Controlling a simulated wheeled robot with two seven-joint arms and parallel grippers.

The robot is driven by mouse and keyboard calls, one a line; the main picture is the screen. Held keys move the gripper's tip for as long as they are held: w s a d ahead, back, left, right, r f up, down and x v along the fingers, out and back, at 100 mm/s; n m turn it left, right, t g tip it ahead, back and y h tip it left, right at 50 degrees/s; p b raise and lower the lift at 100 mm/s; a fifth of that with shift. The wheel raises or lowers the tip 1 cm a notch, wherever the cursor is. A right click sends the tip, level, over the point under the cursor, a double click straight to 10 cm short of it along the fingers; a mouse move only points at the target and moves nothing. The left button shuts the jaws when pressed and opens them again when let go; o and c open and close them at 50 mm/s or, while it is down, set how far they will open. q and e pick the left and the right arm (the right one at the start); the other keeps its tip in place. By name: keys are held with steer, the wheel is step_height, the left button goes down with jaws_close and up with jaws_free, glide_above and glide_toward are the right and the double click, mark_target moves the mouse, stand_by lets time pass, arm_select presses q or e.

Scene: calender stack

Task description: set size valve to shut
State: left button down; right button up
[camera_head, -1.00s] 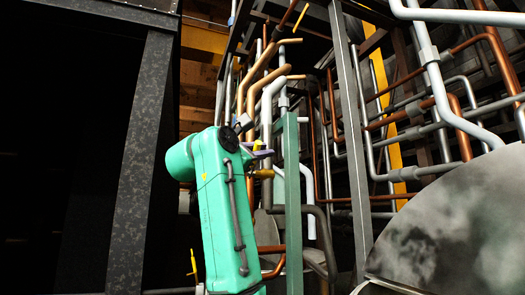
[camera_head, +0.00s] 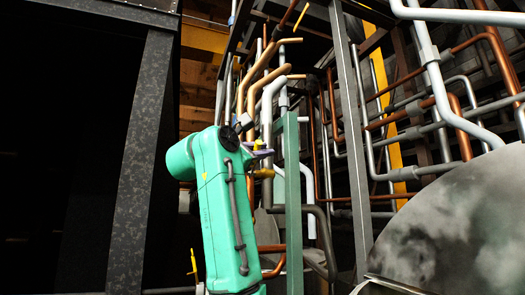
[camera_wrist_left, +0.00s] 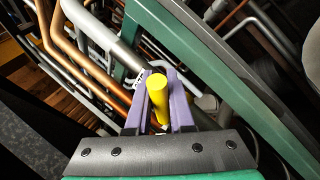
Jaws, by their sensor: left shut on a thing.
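The size valve's handle shows in the left wrist view as a yellow rounded grip (camera_wrist_left: 157,88) between two purple fingers. My left gripper (camera_wrist_left: 160,100) is shut on this handle. In the head view my left gripper (camera_head: 262,153) is small, beside the green post and the pipes, with a bit of yellow at its fingers. A brass-coloured fitting (camera_head: 264,173) sits just below it. The valve body and the handle's angle to the pipe are mostly hidden. My right gripper is not in view.
A green upright post (camera_head: 292,190) stands just right of my left gripper. Copper, tan and grey pipes (camera_head: 268,105) crowd behind and above it. A large grey rounded drum (camera_head: 455,235) fills the lower right. A dark frame post (camera_head: 140,160) stands at the left.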

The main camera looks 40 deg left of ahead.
arm_select(q)
steer(key=shift+f, duration=0.2)
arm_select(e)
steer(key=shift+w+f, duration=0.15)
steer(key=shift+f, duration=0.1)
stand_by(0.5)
